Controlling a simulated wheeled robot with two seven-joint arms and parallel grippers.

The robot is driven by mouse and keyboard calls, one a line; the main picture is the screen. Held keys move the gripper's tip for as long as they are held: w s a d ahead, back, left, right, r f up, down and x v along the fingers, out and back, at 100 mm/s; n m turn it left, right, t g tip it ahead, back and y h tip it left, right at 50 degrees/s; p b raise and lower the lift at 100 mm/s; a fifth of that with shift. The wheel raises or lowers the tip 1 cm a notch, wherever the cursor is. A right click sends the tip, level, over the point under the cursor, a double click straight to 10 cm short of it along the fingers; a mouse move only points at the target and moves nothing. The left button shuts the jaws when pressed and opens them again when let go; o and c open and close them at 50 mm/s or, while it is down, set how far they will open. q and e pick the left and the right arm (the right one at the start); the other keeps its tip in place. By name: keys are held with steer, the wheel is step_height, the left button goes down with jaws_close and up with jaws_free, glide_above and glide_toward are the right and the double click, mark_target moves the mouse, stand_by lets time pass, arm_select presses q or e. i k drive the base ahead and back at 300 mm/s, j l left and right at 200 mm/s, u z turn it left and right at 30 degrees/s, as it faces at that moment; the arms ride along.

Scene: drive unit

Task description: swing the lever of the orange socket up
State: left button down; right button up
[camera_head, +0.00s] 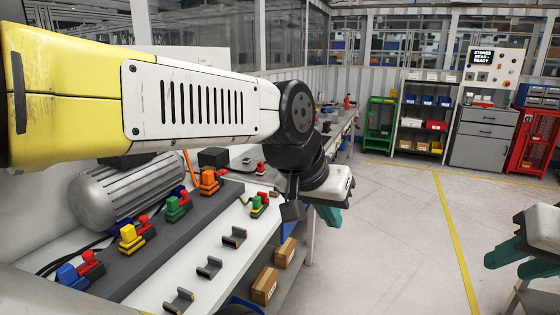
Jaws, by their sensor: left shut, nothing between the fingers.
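The orange socket (208,181) sits at the far end of the dark grey rail, beside the motor. A small red part, which looks like its lever, shows at its right side; its angle is too small to tell. My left gripper (328,217) hangs beyond the bench's right edge, to the right of the orange socket and apart from it. It is shut and empty, partly hidden by its own wrist. My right gripper (510,262) is at the right edge of the picture, partly cut off, with its teal fingers apart, far from the socket.
Green (177,208), yellow (131,238) and blue (72,276) sockets with red parts line the rail (150,262). A grey motor (125,195) stands behind. Cardboard boxes (264,286) sit below. Floor at right is clear.

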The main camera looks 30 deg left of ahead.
mark_target(223, 173)
steer(key=i, duration=2.1)
steer(key=i+u, duration=0.3)
steer(key=i+l+u, duration=0.25)
steer(key=i, duration=0.2)
steer(key=i+l+u, duration=0.15)
steer(key=i+u, duration=0.15)
steer(key=u, duration=0.45)
steer(key=j+u, duration=0.15)
steer(key=u, duration=0.3)
steer(key=i+u, duration=0.1)
steer(key=u, duration=0.85)
steer(key=i+u, duration=0.1)
steer(key=u, duration=0.35)
steer(key=i+j+u, duration=0.1)
steer(key=u, duration=0.15)
steer(key=i+u, duration=0.25)
steer(key=k, duration=0.6)
steer(key=i+l, duration=0.4)
steer(key=u, duration=1.55)
